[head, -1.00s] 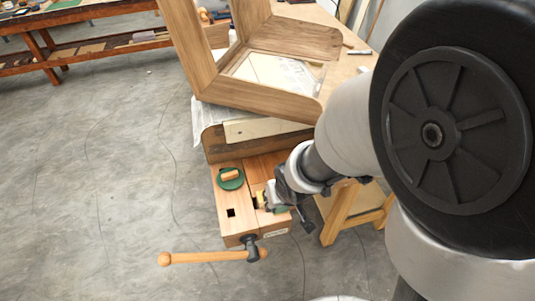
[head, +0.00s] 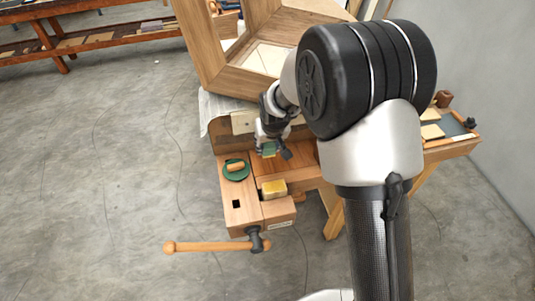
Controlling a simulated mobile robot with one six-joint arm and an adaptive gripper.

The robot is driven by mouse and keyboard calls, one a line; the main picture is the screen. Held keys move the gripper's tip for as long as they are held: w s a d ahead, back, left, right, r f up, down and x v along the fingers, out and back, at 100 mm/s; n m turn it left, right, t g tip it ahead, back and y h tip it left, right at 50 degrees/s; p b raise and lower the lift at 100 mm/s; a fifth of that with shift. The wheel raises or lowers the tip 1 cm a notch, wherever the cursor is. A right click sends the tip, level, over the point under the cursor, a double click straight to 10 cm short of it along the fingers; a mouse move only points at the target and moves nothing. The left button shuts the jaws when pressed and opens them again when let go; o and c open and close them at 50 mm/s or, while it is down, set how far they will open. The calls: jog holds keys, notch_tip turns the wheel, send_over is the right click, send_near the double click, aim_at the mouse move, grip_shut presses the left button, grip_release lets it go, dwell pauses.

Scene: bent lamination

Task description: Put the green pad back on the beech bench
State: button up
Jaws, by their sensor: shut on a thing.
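My gripper (head: 268,147) is shut on a small green pad (head: 268,150), of which only a part shows below the fingers. It is over the upper end of the beech bench (head: 241,213), near the wooden upright behind it. I cannot tell whether the pad touches the bench top. My wrist and arm hide part of the area to the right of the pad.
A round green disc (head: 236,174) with a wooden piece on it lies on the bench left of my gripper. A yellowish block (head: 273,187) sits nearer the vise. The vise handle (head: 210,247) sticks out in front. A large wooden frame (head: 212,62) stands behind.

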aim_at(268, 161)
jog(key=shift+w+f+b, duration=0.2)
jog(key=shift+f+b, duration=0.8)
jog(key=shift+f, duration=1.4)
jog(key=shift+f, duration=0.1)
jog(key=shift+f, duration=0.2)
jog(key=o, duration=0.9)
jog(key=shift+r, duration=0.1)
jog(key=shift+o, duration=0.2)
